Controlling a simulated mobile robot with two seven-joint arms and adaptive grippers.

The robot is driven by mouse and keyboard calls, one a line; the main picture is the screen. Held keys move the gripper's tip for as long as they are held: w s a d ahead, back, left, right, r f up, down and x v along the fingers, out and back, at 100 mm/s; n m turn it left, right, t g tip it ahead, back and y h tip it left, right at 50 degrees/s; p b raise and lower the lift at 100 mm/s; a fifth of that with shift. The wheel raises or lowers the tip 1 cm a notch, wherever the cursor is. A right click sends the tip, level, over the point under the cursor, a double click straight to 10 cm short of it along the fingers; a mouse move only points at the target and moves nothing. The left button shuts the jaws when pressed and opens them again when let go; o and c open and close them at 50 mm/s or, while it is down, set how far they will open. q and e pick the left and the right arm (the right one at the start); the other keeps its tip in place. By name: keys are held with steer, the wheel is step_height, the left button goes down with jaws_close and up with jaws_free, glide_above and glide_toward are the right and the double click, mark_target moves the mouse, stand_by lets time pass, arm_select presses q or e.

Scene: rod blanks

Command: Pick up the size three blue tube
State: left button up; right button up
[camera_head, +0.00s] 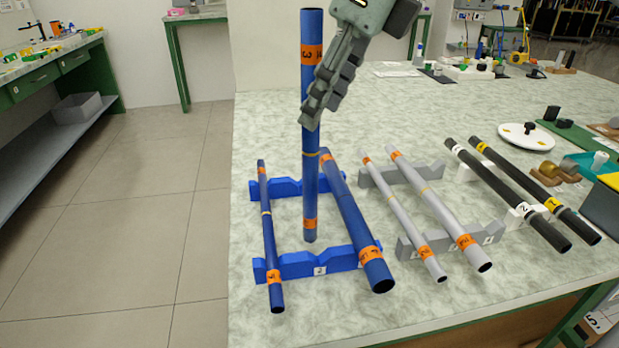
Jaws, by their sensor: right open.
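A blue tube (311,185) with orange bands, the upper one marked 3, is upright between two blue notched supports (340,261). Its lower end is near the table top; I cannot tell whether it touches. My right gripper (314,112) comes from above right, its fingers angled down and overlapping the tube's upper half. It is open; whether a finger touches the tube is unclear. A thinner blue tube (267,235) and a thicker blue tube (352,215) lie across the supports on either side. My left gripper is not in view.
Two grey tubes (435,205) lie on grey supports (408,248) to the right. Two black tubes (510,180) with numbered bands lie farther right. A white disc (525,137) and small parts stand behind them. The table's back middle is clear.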

mark_target(317, 149)
steer(key=shift+x, duration=1.55)
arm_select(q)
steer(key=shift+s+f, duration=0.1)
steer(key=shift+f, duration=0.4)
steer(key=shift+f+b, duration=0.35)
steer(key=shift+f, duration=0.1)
arm_select(e)
steer(key=shift+f, duration=0.25)
steer(key=shift+c, duration=0.3)
steer(key=c, duration=1)
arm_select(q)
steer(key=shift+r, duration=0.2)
arm_select(e)
steer(key=shift+r, duration=0.15)
